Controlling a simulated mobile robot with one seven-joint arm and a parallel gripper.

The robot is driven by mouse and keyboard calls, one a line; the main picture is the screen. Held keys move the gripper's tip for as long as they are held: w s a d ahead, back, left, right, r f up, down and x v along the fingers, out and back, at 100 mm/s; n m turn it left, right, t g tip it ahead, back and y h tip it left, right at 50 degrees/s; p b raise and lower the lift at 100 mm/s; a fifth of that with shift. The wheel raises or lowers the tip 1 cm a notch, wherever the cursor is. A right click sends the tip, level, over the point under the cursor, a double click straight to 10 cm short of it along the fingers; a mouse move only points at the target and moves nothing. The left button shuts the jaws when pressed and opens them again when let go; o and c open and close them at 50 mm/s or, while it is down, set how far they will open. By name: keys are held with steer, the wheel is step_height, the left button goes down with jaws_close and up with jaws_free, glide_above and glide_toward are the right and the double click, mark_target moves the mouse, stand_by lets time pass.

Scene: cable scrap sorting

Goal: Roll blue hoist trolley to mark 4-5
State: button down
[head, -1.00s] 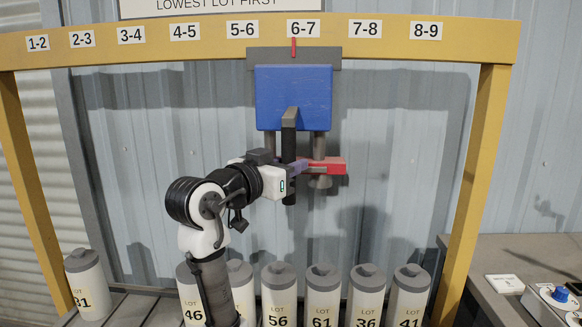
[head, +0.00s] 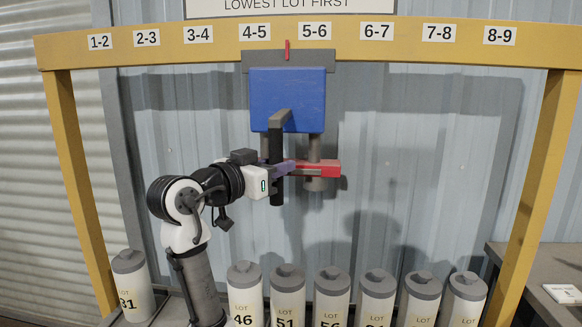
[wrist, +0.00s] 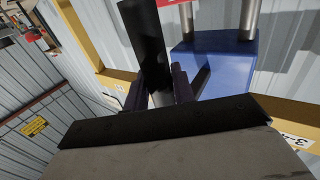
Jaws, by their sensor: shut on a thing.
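The blue hoist trolley (head: 288,95) hangs from the yellow beam (head: 400,52) by a grey top plate. Its red pointer (head: 287,50) stands between the label 4-5 (head: 255,32) and the label 5-6 (head: 315,31), about midway. A dark upright handle (head: 277,150) hangs at the trolley's front. My gripper (head: 285,168) is shut on this handle below the blue body. In the wrist view the fingers (wrist: 158,95) lie on both sides of the dark bar, and the blue body shows at the right. A red block (head: 320,168) and grey posts are under the trolley.
Several lot canisters (head: 245,290) stand in a row below the beam, with one apart (head: 133,285) at the left. The yellow frame's posts (head: 82,190) bound both sides. A grey bench (head: 545,270) is at the right. The beam left of the trolley is clear.

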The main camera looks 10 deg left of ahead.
steer(key=a, duration=0.7)
steer(key=shift+a, duration=0.4)
steer(key=c, duration=1.2)
jaws_free()
steer(key=b+v, duration=0.4)
steer(key=v, duration=0.9)
steer(key=shift+s+a, duration=0.25)
steer(key=shift+s, duration=0.1)
